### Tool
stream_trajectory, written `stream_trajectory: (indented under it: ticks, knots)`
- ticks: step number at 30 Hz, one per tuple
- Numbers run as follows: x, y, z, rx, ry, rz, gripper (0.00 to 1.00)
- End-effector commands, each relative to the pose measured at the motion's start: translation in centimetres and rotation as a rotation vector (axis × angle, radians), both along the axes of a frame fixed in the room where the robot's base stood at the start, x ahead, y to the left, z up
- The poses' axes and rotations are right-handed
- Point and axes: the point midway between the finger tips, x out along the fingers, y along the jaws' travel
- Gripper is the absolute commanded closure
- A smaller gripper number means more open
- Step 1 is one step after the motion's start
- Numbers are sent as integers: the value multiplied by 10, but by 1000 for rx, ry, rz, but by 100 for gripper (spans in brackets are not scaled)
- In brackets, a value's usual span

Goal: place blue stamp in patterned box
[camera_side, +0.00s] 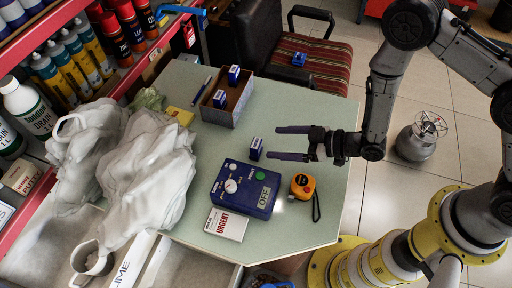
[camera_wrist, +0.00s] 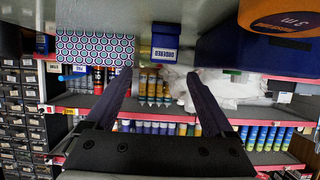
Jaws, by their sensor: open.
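A blue stamp (camera_side: 256,148) with a white label stands on the green-topped table, and it also shows in the wrist view (camera_wrist: 165,42). My gripper (camera_side: 272,143) is open and empty, its fingers pointing left, with the stamp close beyond the fingertips. In the wrist view the stamp appears above and between the fingertips (camera_wrist: 158,72); I cannot tell the exact gap. The patterned box (camera_side: 212,114) stands open at the table's back, holding two blue stamps (camera_side: 220,98) (camera_side: 234,74). Its patterned side shows in the wrist view (camera_wrist: 95,47).
A blue control device (camera_side: 245,190), an orange tape measure (camera_side: 302,186) and a white URGENT box (camera_side: 226,224) are at the front. White plastic bags (camera_side: 150,180) cover the left. Another blue block (camera_side: 299,59) lies on the striped chair. A pen (camera_side: 201,91) lies beside the box.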

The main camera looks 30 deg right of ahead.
Motion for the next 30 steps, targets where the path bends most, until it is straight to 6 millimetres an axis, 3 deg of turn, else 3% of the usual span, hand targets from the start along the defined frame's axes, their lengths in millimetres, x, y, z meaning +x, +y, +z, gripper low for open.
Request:
stream_trajectory:
  ticks: [16, 26, 30]
  knots:
    - [33, 42, -22, 1, -1, 0, 12]
    - [38, 46, -25, 0, 0, -1, 12]
    - [38, 46, -25, 0, 0, -1, 36]
